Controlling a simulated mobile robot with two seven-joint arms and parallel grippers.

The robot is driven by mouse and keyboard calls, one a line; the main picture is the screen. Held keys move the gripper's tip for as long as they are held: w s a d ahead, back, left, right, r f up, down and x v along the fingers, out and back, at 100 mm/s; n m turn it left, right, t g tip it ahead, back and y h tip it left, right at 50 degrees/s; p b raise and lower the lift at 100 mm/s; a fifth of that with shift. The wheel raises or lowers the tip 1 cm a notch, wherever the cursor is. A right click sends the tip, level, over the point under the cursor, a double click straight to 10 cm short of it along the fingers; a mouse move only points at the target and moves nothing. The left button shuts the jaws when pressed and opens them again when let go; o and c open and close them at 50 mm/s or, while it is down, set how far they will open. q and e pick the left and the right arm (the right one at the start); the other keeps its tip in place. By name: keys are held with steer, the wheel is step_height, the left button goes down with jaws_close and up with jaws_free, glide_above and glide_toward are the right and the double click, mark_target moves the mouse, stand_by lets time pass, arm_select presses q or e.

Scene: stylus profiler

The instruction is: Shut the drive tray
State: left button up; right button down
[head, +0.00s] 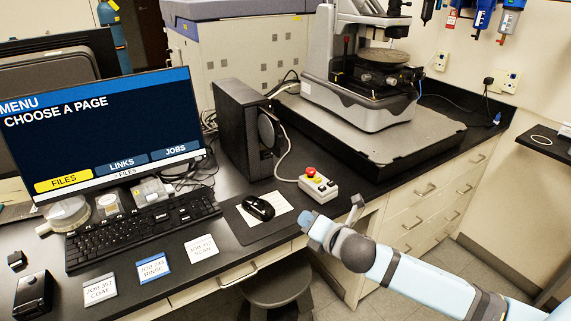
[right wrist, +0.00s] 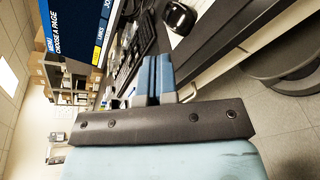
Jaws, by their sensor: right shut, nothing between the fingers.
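The black computer tower (head: 240,130) stands on the bench right of the monitor. A dark, rounded tray-like part (head: 268,131) sticks out from its right-hand face; I take this to be the drive tray, standing out. Its far side is hidden. My right gripper (head: 306,219) is shut and empty near the bench's front edge, below and right of the tower, well apart from the tray. Its closed blue fingers (right wrist: 155,77) also show in the right wrist view, where I cannot make out the tray. My left gripper is not in view.
A control box with a red button (head: 318,183) sits between the tower and my right gripper. A mouse (head: 258,208) on a dark mat and a keyboard (head: 140,229) lie left. The profiler (head: 365,75) stands behind right. A stool (head: 275,288) is below the bench.

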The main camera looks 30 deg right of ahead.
steer(key=w+d+r+n+t+h+b, duration=0.1)
steer(key=w+d+r+n+t+b, duration=0.2)
steer(key=r+n, duration=0.65)
steer(key=p, duration=0.3)
glide_toward(281, 144)
steer(key=w, duration=0.7)
steer(key=shift+w+a+r, duration=0.1)
steer(key=shift+w+r, duration=0.15)
steer(key=shift+r, duration=0.05)
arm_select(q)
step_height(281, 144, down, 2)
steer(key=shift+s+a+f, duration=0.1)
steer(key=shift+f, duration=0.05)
